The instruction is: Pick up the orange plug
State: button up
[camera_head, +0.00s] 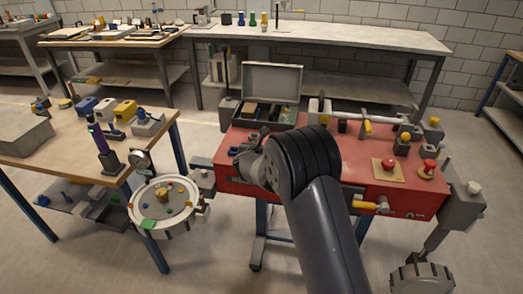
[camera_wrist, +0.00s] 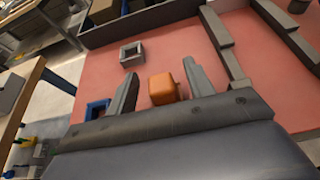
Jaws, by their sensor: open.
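The orange plug (camera_wrist: 164,89) shows in the wrist view as a small rounded block on the red top. My gripper (camera_wrist: 157,78) is open, with one grey finger to the left of the plug and one to the right. The plug lies between the fingers in the picture, with a gap on both sides. I cannot tell how far above the red top the fingertips are. In the head view my arm covers the spot, and I cannot make out the plug or the fingers there.
The red bench (camera_head: 415,197) carries an open grey case (camera_head: 272,83), knobs and yellow-handled levers. In the wrist view, a grey square socket (camera_wrist: 131,54) and a blue square piece (camera_wrist: 97,109) lie left of the plug. Grey rails (camera_wrist: 229,49) stand to the right.

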jog(key=shift+c, duration=0.2)
grip_shut()
dwell(0.3)
jog(key=shift+r, duration=0.1)
notch_tip(320, 180, up, 9)
jog(key=shift+r+p, duration=0.15)
jog(key=shift+p, duration=0.6)
jog(key=shift+r+p, duration=0.7)
jog(key=shift+r, duration=0.4)
